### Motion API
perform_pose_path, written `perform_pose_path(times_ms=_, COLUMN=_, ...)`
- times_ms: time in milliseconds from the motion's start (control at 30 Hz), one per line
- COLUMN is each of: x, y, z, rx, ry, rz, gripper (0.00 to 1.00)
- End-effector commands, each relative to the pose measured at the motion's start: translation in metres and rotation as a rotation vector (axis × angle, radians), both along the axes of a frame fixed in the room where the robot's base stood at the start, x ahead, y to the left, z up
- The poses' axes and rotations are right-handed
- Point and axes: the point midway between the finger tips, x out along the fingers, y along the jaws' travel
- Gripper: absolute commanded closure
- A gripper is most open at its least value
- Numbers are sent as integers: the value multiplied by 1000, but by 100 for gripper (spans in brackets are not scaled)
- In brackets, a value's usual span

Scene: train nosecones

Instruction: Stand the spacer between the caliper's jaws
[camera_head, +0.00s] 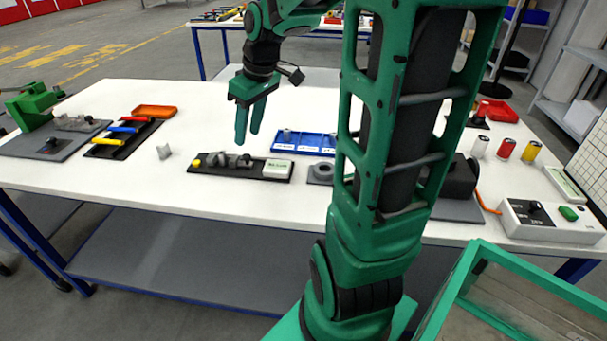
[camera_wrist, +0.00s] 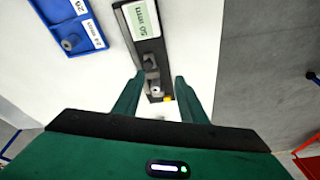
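The caliper appears to be the grey jawed device on a dark base (camera_head: 225,170) with a white label and yellow knob. Its dark base also shows in the wrist view (camera_wrist: 152,47), with the label reading 50 mm. I cannot tell whether anything is between its jaws. A small grey cylinder, probably a spacer (camera_head: 287,134), stands in a labelled blue tray (camera_head: 316,150); it also shows in the wrist view (camera_wrist: 71,42). My gripper (camera_head: 248,135) is open and empty above the table behind the caliper. Its two fingers (camera_wrist: 158,97) are apart in the wrist view.
A small grey piece (camera_head: 164,153) stands left of the caliper. A grey ring block (camera_head: 320,173) sits to its right, partly behind my arm. Further left are a black tool tray (camera_head: 106,151) and orange tray (camera_head: 154,112). A control box (camera_head: 545,219) is at right.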

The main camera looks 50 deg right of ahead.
Motion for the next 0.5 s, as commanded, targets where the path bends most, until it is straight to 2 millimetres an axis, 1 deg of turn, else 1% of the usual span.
perform_pose_path(times_ms=33, x=-27, y=3, z=-2, rx=-7, ry=34, rz=-79, gripper=62)
perform_pose_path(times_ms=67, x=-44, y=2, z=-4, rx=-10, ry=59, rz=-138, gripper=62)
perform_pose_path(times_ms=100, x=-68, y=1, z=-7, rx=-12, ry=89, rz=-219, gripper=62)
perform_pose_path(times_ms=167, x=-103, y=1, z=-13, rx=-9, ry=133, rz=-337, gripper=62)
perform_pose_path(times_ms=200, x=-125, y=1, z=-17, rx=-5, ry=159, rz=-414, gripper=62)
perform_pose_path(times_ms=300, x=-173, y=3, z=-28, rx=8, ry=217, rz=-577, gripper=62)
perform_pose_path(times_ms=400, x=-207, y=4, z=-37, rx=22, ry=259, rz=-694, gripper=62)
perform_pose_path(times_ms=500, x=-227, y=5, z=-43, rx=29, ry=286, rz=-763, gripper=62)
